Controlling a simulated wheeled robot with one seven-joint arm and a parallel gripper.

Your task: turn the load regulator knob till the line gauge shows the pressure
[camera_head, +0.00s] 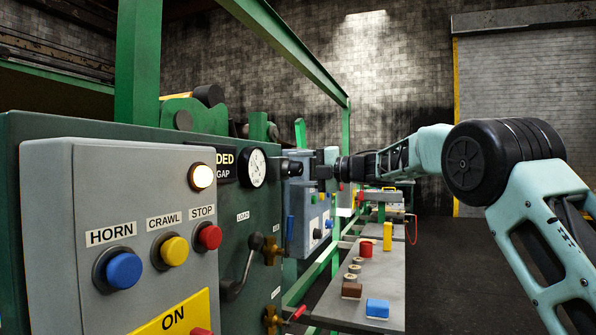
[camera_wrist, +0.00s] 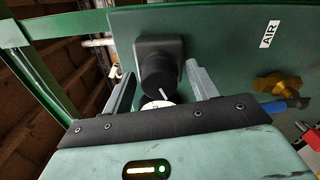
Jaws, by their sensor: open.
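The load regulator knob (camera_wrist: 160,76) is a black round knob with a white pointer line on a grey square base. It also shows side-on in the head view (camera_head: 291,168), sticking out from the green panel. My gripper (camera_wrist: 159,71) is open, with one finger on each side of the knob; I cannot tell whether either finger touches it. In the head view my gripper (camera_head: 314,166) reaches the knob from the right. A white round gauge (camera_head: 254,168) sits on the panel left of the knob; its reading is too small to tell. Part of a white dial (camera_wrist: 157,103) shows below the knob.
A grey button box (camera_head: 130,240) stands in the left foreground. A bench (camera_head: 393,262) with small items stands below my arm.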

